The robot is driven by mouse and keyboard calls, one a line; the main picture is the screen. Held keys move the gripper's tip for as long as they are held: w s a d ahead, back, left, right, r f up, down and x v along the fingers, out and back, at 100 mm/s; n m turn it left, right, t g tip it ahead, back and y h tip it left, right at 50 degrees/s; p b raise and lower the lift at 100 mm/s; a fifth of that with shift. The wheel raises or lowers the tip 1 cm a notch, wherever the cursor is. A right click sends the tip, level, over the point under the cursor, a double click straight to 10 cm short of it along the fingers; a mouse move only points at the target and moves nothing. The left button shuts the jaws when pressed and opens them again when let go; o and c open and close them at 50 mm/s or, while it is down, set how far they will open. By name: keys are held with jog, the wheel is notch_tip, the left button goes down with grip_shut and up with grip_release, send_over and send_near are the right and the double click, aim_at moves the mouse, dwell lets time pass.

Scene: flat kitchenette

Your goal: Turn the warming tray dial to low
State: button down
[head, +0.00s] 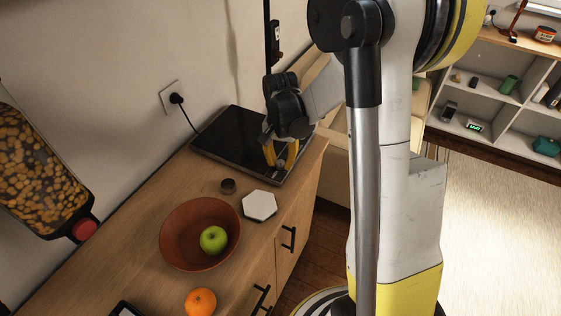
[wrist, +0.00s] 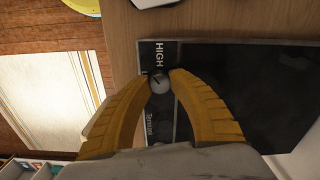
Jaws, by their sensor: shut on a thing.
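The warming tray (head: 235,137) is a flat black plate at the far end of the wooden counter. It also shows in the wrist view (wrist: 260,85), with a control strip along its left edge. The dial (wrist: 160,84) is a small light-grey knob on that strip, with a short dark mark on its face. The word HIGH is printed above it in the picture, and partly covered lettering lies below. My gripper (wrist: 161,77) has its yellow fingertips on both sides of the dial, shut on it. In the head view my gripper (head: 280,164) is over the tray's near right edge.
A white hexagonal piece (head: 259,206) and a small dark cup-like object (head: 228,186) lie near the tray. A brown bowl (head: 174,220) holds a green apple (head: 213,240). An orange (head: 201,302) sits nearer. A wall plug (head: 176,99) has a cord toward the tray.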

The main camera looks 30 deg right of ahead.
aim_at(280, 162)
jog(key=n, duration=0.5)
jog(key=shift+n, duration=0.3)
jog(key=n, duration=0.4)
jog(key=shift+n, duration=0.7)
jog(key=c, duration=1.1)
grip_release()
notch_tip(280, 162, up, 12)
